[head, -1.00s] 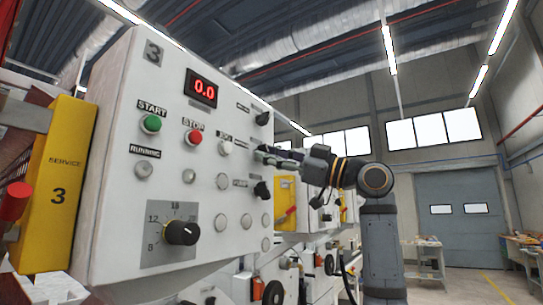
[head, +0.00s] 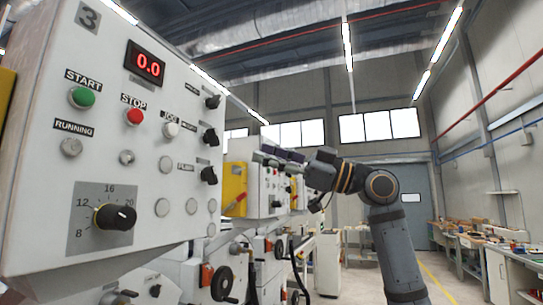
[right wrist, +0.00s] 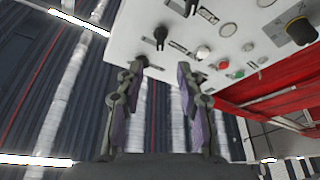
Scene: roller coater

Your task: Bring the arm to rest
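My right arm (head: 385,215) reaches up from the bottom right of the head view and bends left at the elbow. My right gripper (head: 272,159) points left, just right of the control panel (head: 150,200) in the picture. In the right wrist view the gripper (right wrist: 160,80) has its two fingers spread apart, with nothing between them. The panel's edge and a black knob (right wrist: 160,38) show beyond the fingertips. I cannot tell how close they are, but no contact shows. My left gripper is not in view.
The panel carries a green START button (head: 82,97), a red STOP button (head: 134,116), a dial (head: 115,217) and black selector knobs along its right edge. The display (head: 148,66) reads 0.0. Benches (head: 470,245) stand at the right; open floor lies between.

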